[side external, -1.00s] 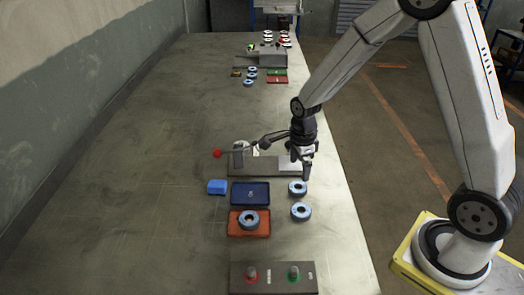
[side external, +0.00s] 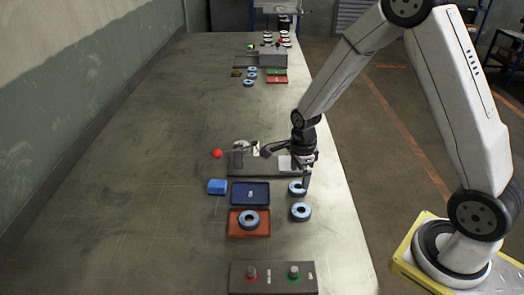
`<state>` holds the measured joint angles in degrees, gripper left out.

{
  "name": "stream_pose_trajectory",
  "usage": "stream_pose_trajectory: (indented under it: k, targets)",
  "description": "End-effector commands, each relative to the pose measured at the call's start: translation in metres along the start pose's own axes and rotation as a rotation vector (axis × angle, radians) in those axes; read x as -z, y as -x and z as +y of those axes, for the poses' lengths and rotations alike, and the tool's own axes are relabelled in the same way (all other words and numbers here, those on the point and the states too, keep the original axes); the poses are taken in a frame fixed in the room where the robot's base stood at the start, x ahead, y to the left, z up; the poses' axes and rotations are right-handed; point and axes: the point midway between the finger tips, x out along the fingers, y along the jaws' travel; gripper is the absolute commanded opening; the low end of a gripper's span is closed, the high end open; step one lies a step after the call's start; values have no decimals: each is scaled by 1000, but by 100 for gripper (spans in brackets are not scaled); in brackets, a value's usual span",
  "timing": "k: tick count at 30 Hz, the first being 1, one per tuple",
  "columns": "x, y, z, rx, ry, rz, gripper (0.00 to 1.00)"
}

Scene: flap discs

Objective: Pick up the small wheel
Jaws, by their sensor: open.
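Several blue-grey ring-shaped wheels are on the table. One wheel (side external: 294,190) lies just under my gripper (side external: 300,181), on the bare table right of the blue tray. A second wheel (side external: 293,213) lies a little nearer the camera. A third wheel (side external: 242,220) sits in the orange tray. These three look about the same size. My gripper points down and is open, with a fingertip at the right side of the first wheel and covering part of it. I cannot tell whether it touches the wheel.
An empty-looking blue tray (side external: 236,198) lies behind the orange tray (side external: 236,231). A blue block (side external: 217,187) is left of them. A grey fixture plate (side external: 240,172) and red ball (side external: 217,153) are behind. A button box (side external: 272,285) is in front. The table's left side is clear.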

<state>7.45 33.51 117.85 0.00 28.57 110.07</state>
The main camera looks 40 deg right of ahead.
Motion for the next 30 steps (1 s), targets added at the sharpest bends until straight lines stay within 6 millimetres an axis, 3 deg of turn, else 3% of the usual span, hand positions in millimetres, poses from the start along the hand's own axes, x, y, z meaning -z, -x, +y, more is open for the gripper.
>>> stream_pose_trajectory:
  k: [13,30]
  targets:
    - [0,-42,1,-3,0,1,100]
    - [0,-46,1,-1,0,0,100]
